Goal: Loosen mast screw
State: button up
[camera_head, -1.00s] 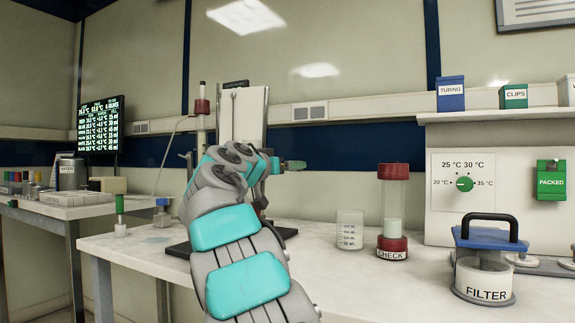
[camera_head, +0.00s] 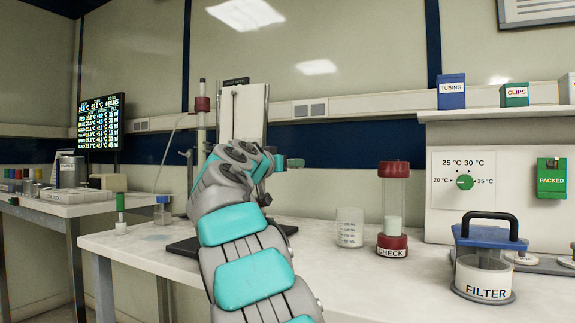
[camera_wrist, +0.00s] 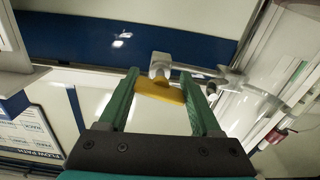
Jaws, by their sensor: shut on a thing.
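In the wrist view, a yellow screw head (camera_wrist: 160,92) lies between the two green fingers of my gripper (camera_wrist: 161,82), which is shut on it. A pale grey clamp block (camera_wrist: 160,66) sits just beyond the screw, with a rod running off to the right. In the head view, a stand with a tall pale plate (camera_head: 242,113) rises behind my arm, and a thin mast with a red collar (camera_head: 202,104) stands to its left. My arm hides the screw and most of the fingers in that view.
On the white bench, a beaker (camera_head: 349,229), a red-capped CHECK column (camera_head: 393,210) and a FILTER jar with a handle (camera_head: 484,270) stand right of my arm. A small blue-capped bottle (camera_head: 162,210) and a green-topped one (camera_head: 120,212) stand left. The front bench is clear.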

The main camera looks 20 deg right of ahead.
jog(key=shift+c, duration=1.4)
jog(key=shift+n, duration=0.3)
jog(key=n+p, duration=0.1)
jog(key=n, duration=0.1)
jog(key=n+p, duration=0.2)
jog(key=shift+r+n, duration=0.2)
jog(key=shift+n, duration=0.1)
jog(key=n+p, duration=0.3)
jog(key=n, duration=0.1)
jog(key=shift+n+p, duration=0.7)
jog(key=shift+n, duration=0.4)
jog(key=n+p, duration=0.1)
jog(key=n, duration=0.1)
jog(key=shift+n, duration=0.4)
jog(key=n, duration=0.5)
jog(key=shift+w+f+p, duration=0.1)
jog(key=shift+f+p, duration=0.15)
jog(key=shift+p, duration=0.05)
jog(key=shift+n, duration=0.4)
